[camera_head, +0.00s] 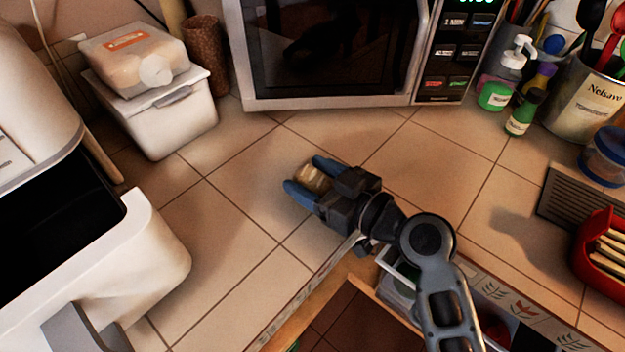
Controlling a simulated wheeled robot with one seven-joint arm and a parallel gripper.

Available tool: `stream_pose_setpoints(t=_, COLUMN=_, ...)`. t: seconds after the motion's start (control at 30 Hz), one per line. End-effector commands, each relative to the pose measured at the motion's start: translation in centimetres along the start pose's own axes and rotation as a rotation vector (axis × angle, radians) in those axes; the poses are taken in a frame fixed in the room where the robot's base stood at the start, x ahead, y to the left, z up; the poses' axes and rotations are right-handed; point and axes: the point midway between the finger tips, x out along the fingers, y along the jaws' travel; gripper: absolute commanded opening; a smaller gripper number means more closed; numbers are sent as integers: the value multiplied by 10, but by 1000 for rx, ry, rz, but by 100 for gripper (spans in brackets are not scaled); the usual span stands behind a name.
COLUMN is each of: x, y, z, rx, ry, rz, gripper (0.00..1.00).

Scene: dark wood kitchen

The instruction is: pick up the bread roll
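The bread roll (313,178) is a small golden-brown piece near the middle of the tiled counter. My gripper (308,177) reaches in from the lower right, with one blue finger on each side of the roll. The roll fills the space between the fingers, and both appear to press against it. The gripper body hides the roll's near end. I cannot tell whether the roll touches the counter or is held just above it.
A microwave (335,50) stands behind. A white appliance (150,255) and a white container (160,115) are at left. Bottles (495,93), a utensil pot (590,95) and a red rack (602,255) are at right. An open drawer (400,285) lies below the counter edge. Tiles around the roll are clear.

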Motion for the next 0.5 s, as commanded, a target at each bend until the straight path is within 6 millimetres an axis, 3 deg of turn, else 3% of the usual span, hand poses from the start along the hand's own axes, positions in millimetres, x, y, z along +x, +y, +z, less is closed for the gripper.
stream_pose_setpoints(t=0.33, x=0, y=0, z=0, rx=0, ry=0, rz=0, gripper=31)
stream_pose_setpoints(t=0.5, x=0, y=0, z=0, rx=0, ry=0, rz=0, gripper=29)
